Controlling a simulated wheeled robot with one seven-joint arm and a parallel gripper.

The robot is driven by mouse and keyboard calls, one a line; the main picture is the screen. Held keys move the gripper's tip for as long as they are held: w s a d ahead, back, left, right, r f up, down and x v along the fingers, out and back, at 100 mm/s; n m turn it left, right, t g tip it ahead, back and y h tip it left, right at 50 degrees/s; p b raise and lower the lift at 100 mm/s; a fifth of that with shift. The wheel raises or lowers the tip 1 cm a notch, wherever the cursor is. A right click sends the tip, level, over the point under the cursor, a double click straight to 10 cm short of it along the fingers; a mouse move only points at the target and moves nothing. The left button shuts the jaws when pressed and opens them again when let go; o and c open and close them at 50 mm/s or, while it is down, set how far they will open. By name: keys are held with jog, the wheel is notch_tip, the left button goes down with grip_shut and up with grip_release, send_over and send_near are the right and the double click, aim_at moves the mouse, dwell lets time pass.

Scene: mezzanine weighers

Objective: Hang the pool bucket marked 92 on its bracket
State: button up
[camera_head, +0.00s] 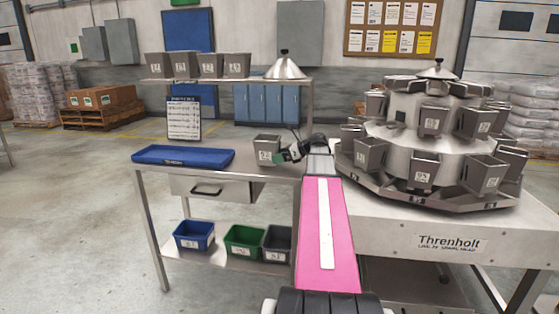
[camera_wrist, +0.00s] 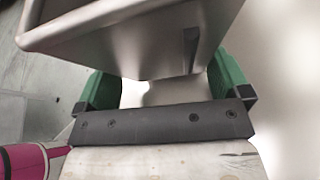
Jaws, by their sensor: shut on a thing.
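My gripper (camera_head: 283,156) has green fingers and is shut on a grey metal bucket (camera_head: 266,146) above the right part of the steel bench. The bucket is upright with a white label whose number I cannot read surely. I cannot tell whether its base touches the bench. In the wrist view the bucket (camera_wrist: 130,35) sits between the green fingers (camera_wrist: 165,92), its rim toward the upper left. The weigher (camera_head: 400,125) stands at the right with two rings of similar buckets. A small dark fitting (camera_head: 400,115) shows bare on its upper drum; I cannot tell if it is the bracket.
A blue tray (camera_head: 183,155) lies on the bench (camera_head: 240,172) at left. Several grey buckets (camera_head: 210,65) and a metal cone (camera_head: 286,68) stand on the raised shelf. Blue, green and dark bins (camera_head: 243,240) sit below. The Threnholt frame (camera_head: 380,220) lies at right.

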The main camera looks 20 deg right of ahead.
jog(key=shift+f, duration=0.55)
jog(key=o, duration=0.8)
jog(key=shift+f, duration=0.15)
